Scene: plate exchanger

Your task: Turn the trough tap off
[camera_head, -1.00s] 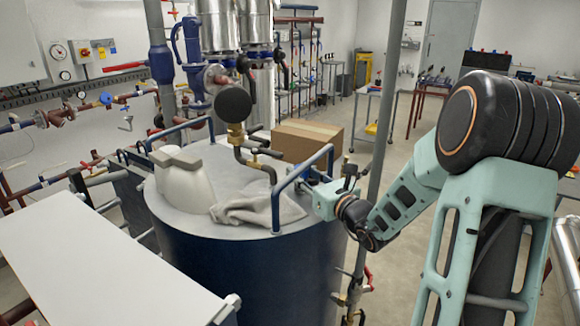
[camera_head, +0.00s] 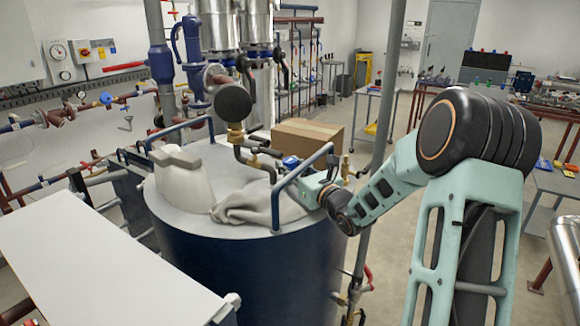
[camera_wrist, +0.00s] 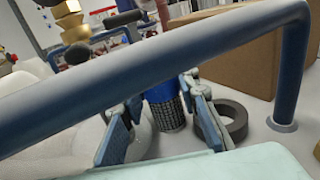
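I cannot single out a trough or say which tap belongs to it. A brass fitting (camera_head: 236,136) on a bent pipe with dark levers stands above the round vessel's grey lid (camera_head: 225,180); a brass fitting also shows in the wrist view (camera_wrist: 72,24). Another brass fitting (camera_head: 346,168) shows just behind my gripper. My gripper (camera_head: 292,163) is at the vessel's near right rail (camera_head: 276,208). In the wrist view its blue-padded fingers (camera_wrist: 157,128) are spread and empty, with the rail crossing in front of them. A blue cylinder with a dark textured end (camera_wrist: 166,112) shows beyond, between the fingers.
A cardboard box (camera_head: 305,140) stands behind the rail. A grey cloth (camera_head: 258,203) lies on the lid, and a dark ring (camera_wrist: 234,122) lies right of my fingers. A vertical grey pole (camera_head: 388,95) stands behind my arm. A white panel (camera_head: 100,255) fills the front left.

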